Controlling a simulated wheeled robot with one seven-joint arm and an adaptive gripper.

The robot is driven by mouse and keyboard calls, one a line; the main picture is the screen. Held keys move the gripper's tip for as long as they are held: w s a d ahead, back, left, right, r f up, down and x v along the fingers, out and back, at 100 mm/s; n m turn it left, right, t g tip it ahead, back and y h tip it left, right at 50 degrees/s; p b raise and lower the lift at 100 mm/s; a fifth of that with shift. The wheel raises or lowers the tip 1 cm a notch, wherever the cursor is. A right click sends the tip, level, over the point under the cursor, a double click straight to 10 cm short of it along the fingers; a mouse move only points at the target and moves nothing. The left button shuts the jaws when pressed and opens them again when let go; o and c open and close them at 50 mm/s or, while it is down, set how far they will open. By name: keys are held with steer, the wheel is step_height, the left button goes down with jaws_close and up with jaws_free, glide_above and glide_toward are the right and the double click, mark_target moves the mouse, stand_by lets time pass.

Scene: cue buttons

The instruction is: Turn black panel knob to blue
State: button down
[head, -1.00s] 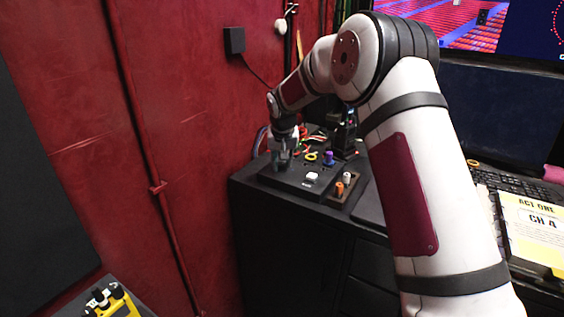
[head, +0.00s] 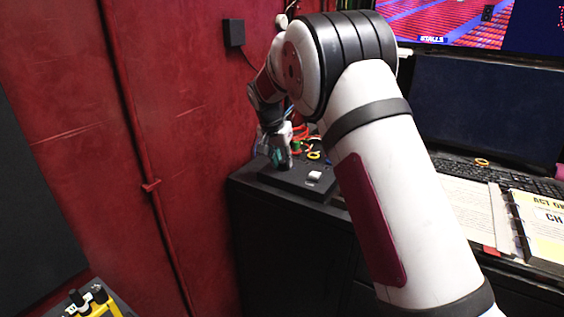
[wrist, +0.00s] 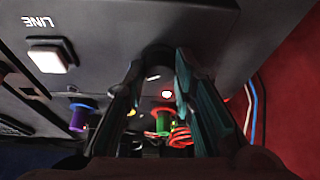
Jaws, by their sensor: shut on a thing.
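The black panel (head: 297,184) sits on the dark cabinet by the red wall, with a square white button (head: 315,175) on it. My gripper (head: 281,164) is down at the panel's left part. In the wrist view the panel (wrist: 110,30) fills the top, and the button (wrist: 50,57) is beside the word LINE. A dark round knob (wrist: 158,52) shows between my fingertips (wrist: 159,68), and my gripper is shut on it. The fingers cover its sides.
Coloured cables and spools lie behind the panel, among them a purple spool (wrist: 79,118) and a green one (wrist: 163,122). The red wall (head: 190,130) is close on the left. A keyboard (head: 500,177) and an open binder (head: 535,225) are on the right.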

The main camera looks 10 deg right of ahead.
stand_by(0.4)
steer(key=c, duration=1.3)
jaws_free()
steer(key=shift+c, duration=0.2)
steer(key=v, duration=1.2)
steer(key=shift+w, duration=0.15)
